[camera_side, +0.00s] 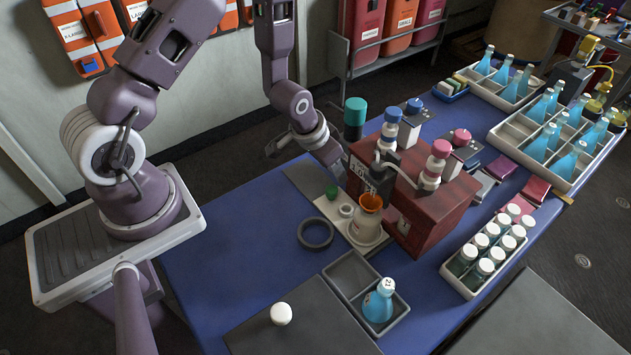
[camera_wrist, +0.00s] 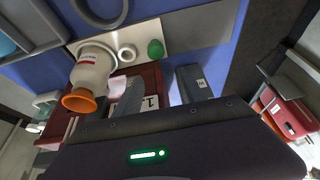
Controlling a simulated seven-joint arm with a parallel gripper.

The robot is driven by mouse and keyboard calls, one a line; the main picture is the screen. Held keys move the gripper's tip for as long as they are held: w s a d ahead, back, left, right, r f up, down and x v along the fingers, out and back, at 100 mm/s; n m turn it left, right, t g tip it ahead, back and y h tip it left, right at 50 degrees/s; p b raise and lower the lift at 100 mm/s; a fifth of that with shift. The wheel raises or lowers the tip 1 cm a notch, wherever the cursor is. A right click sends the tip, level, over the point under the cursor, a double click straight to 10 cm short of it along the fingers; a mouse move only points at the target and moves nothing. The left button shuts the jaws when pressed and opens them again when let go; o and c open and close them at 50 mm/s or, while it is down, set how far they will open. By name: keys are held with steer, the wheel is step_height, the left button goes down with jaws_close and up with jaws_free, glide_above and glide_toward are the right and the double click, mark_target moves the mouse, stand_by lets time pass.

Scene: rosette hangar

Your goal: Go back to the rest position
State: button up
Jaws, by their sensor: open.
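My gripper (camera_side: 342,168) is at the back left of the blue table, beside the left end of the dark red box (camera_side: 452,207). In the wrist view my gripper (camera_wrist: 162,92) has its two dark fingers apart with nothing held between them. In the side view the fingertips are hard to make out. A white flask (camera_side: 362,231) with an orange funnel (camera_side: 370,202) in its mouth stands on a pale plate in front of the box. The flask (camera_wrist: 94,66) and funnel (camera_wrist: 80,101) also show in the wrist view, left of the fingers.
A green piece (camera_side: 332,191) and a white ring (camera_side: 346,210) are near the flask. A dark ring (camera_side: 316,233) lies on the table. A blue bottle (camera_side: 378,303) stands in a grey tray in front. Capped vials (camera_side: 488,246) stand right. The table's left part is clear.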

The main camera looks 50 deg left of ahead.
steer(key=shift+r, duration=0.1)
steer(key=w+d+r+v, duration=0.1)
steer(key=w+v, duration=0.1)
steer(key=v, duration=0.8)
steer(key=w+r+v, duration=0.1)
steer(key=w+v, duration=0.1)
steer(key=v, duration=0.7)
steer(key=s+d+r, duration=0.1)
steer(key=s+r, duration=0.4)
steer(key=s, duration=0.4)
steer(key=s+d+r+t, duration=0.1)
steer(key=s+r, duration=0.5)
steer(key=s, duration=0.4)
steer(key=shift+s+d, duration=0.2)
steer(key=shift+s, duration=0.1)
